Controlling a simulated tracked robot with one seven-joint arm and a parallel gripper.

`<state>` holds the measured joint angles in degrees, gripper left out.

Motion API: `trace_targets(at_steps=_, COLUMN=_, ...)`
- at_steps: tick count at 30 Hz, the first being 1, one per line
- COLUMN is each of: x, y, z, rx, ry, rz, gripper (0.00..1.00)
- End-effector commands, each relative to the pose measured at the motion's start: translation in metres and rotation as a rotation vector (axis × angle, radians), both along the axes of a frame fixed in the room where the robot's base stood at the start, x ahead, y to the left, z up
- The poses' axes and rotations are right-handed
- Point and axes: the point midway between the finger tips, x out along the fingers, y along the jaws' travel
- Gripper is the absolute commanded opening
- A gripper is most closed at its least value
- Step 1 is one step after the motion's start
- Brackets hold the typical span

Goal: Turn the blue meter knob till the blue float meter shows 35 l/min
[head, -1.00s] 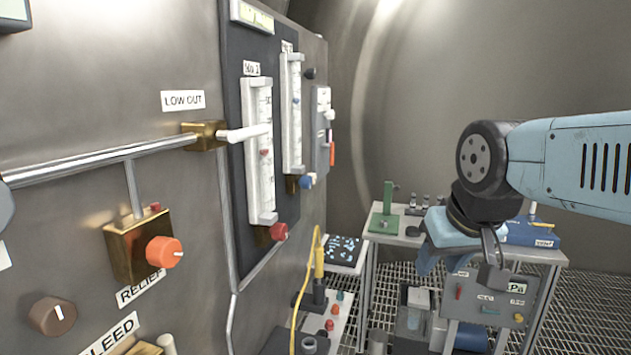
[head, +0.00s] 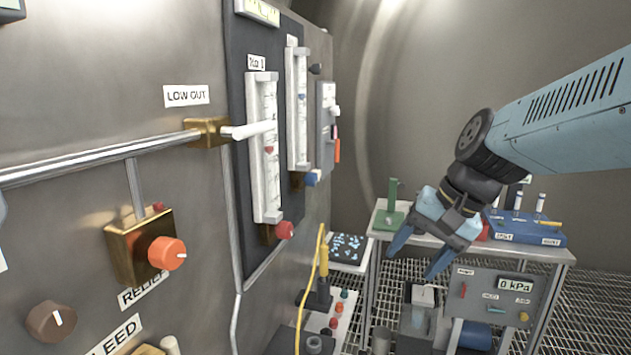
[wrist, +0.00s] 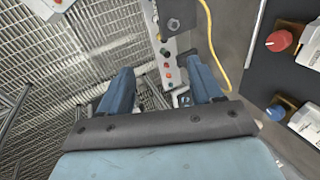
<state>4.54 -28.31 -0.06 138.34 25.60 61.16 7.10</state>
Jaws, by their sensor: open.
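The blue meter knob (head: 312,179) sits at the foot of the second float meter (head: 298,110) on the dark wall panel. That meter is a white upright tube with a small blue float (head: 301,97); its scale is too small to read. In the wrist view the blue knob (wrist: 276,112) is at the right, on a brass block. My gripper (head: 415,262) is open and empty, pointing down, well to the right of the knob and apart from the panel. In the wrist view its two blue fingers (wrist: 160,82) are spread with nothing between them.
A nearer meter (head: 262,150) with a red knob (head: 284,230) stands left of the blue one. A yellow cable (head: 313,270) rises below the panel. A bench (head: 470,245) with a blue box (head: 525,227) stands behind my gripper.

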Motion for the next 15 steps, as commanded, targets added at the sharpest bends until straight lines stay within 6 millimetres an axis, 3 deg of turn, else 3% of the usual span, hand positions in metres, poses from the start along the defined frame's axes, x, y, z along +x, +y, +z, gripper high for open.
trace_targets(at_steps=9, x=0.071, y=0.045, z=0.008, rx=0.482, ry=0.320, rz=-0.267, gripper=0.65)
trace_targets(at_steps=15, x=0.130, y=0.054, z=0.020, rx=0.795, ry=0.499, rz=-0.426, gripper=0.65)
